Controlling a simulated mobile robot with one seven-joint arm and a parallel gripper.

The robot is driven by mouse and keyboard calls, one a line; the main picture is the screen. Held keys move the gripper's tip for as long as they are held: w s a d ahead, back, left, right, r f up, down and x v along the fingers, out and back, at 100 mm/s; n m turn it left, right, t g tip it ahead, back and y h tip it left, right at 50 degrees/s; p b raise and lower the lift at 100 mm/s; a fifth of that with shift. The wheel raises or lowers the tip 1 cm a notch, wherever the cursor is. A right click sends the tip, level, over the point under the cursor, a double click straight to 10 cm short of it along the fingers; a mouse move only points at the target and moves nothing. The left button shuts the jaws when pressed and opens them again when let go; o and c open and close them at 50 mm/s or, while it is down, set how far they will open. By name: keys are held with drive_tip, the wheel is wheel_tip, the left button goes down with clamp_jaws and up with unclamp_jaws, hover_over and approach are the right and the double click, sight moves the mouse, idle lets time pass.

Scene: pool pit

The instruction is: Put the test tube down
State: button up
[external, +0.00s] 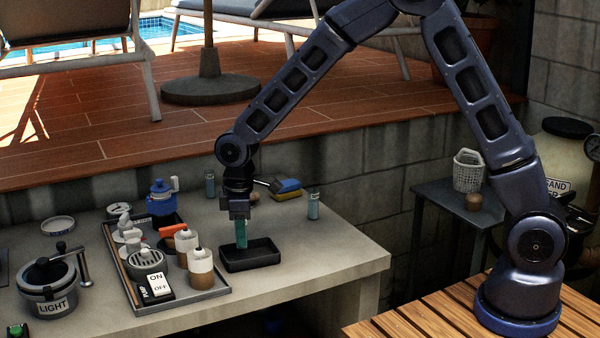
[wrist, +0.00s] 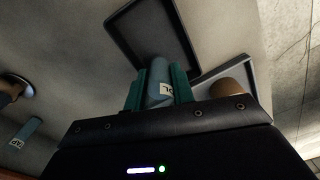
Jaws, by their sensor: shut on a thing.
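My gripper (external: 241,240) points down at the left part of a small black tray (external: 262,264) on the grey counter. In the wrist view its teal fingers (wrist: 159,92) are shut on a blue-grey test tube (wrist: 158,82) with a white label. The tube stands out between the fingers toward the black tray (wrist: 186,38). In the external view I cannot make the tube out apart from the fingers. Whether its end touches the tray floor cannot be told.
A larger grey tray (external: 134,296) with shakers and an ON/OFF switch (external: 156,286) stands close on the left. Similar tubes stand right (external: 313,206) and behind (external: 210,185). A blue-and-yellow sponge (external: 286,189) lies behind. The counter right of the black tray is clear.

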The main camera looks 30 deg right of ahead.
drive_tip(key=shift+f, duration=1.35)
drive_tip(key=shift+f, duration=0.15)
drive_tip(key=o, duration=0.7)
wheel_tip(320, 180, up, 12)
drive_tip(key=shift+r, duration=0.2)
